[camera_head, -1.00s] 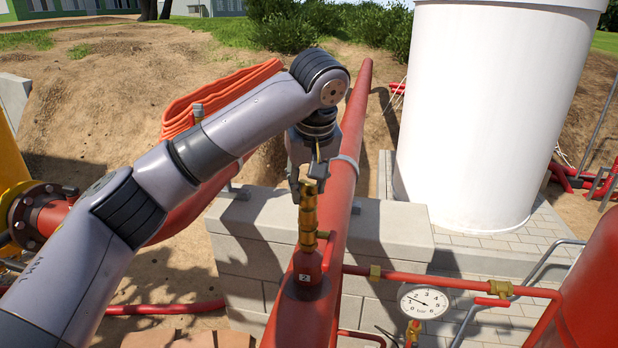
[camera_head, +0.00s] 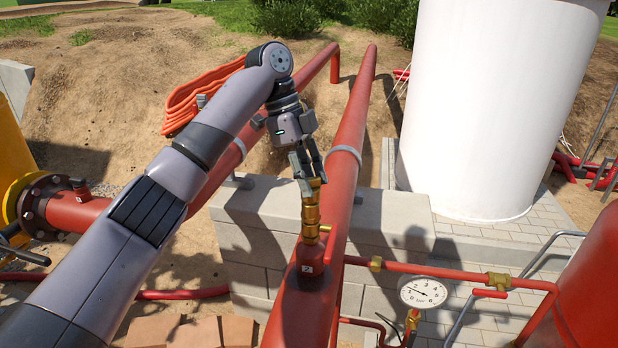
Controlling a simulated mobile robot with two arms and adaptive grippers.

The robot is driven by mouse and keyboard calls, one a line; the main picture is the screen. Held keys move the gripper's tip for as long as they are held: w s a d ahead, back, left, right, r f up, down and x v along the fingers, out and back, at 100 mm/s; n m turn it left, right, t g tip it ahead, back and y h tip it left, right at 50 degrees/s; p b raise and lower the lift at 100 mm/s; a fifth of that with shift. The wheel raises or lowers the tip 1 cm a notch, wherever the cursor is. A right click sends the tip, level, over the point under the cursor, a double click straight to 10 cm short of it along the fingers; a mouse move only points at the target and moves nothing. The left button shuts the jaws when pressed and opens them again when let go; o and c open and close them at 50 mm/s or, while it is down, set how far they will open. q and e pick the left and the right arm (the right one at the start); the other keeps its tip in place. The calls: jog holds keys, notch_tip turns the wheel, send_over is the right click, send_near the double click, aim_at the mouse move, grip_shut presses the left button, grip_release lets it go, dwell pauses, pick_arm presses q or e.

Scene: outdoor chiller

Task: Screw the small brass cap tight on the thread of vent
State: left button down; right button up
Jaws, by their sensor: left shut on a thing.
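The brass vent (camera_head: 310,216) stands upright on a red fitting marked 2, on top of the red pipe. It has a small side handle. My left gripper (camera_head: 311,182) points down at the top of the vent and is shut on the small brass cap (camera_head: 316,183). The fingers hide much of the cap. The cap is at the vent's upper end; I cannot tell how far it sits on the thread. My right gripper is out of view.
A pressure gauge (camera_head: 423,292) and a thin red branch pipe (camera_head: 455,279) lie to the right of the vent. A low block wall (camera_head: 255,215) stands behind. A white tank (camera_head: 490,110) stands at the back right. An orange hose coil (camera_head: 200,98) lies behind my left arm.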

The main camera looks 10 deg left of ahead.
pick_arm(q)
jog(key=c, duration=1.6)
grip_release()
jog(key=shift+f, duration=0.25)
jog(key=o, duration=0.5)
jog(key=shift+r, duration=0.1)
jog(key=shift+o, duration=0.6)
